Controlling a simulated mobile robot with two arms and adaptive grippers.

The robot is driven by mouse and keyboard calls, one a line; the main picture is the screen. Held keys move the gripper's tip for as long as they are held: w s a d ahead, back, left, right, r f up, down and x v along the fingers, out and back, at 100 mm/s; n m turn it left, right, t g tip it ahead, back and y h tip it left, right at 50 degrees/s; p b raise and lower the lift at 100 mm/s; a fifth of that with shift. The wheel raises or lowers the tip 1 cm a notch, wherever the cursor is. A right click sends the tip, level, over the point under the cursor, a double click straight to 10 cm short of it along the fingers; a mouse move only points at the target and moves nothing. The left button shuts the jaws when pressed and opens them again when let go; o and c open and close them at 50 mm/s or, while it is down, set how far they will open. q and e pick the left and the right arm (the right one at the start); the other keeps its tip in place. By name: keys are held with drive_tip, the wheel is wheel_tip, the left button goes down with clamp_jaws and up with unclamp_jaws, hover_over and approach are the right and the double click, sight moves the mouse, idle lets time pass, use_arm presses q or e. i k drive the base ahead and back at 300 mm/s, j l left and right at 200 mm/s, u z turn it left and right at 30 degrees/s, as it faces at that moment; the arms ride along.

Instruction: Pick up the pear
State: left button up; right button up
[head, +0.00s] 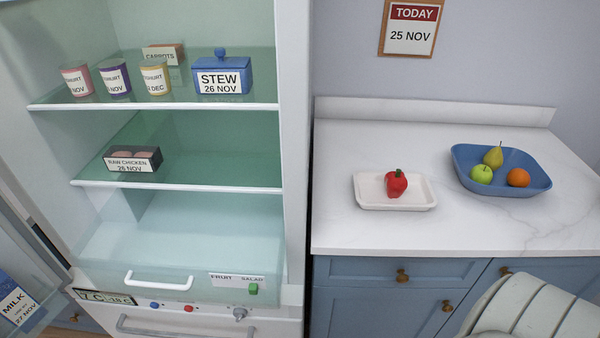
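The yellow-green pear (494,157) stands upright in a blue tray-like dish (541,188) on the right part of the white counter. A green apple (482,175) is in front of it and an orange (518,178) is to its front right, both in the same dish. The apple covers a little of the pear's lower part. Neither of my grippers shows in the head view.
A white tray (425,200) with a red pepper (396,184) stands left of the dish on the marble counter (340,235). The open fridge at left holds yoghurts (115,80), a blue stew pot (222,76) and raw chicken (133,160). The counter's front is clear.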

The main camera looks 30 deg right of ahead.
sight(494, 159)
drive_tip(key=k+z, duration=0.1)
drive_tip(key=z, duration=2.15)
drive_tip(key=i+l+u, duration=0.4)
drive_tip(key=l, duration=0.2)
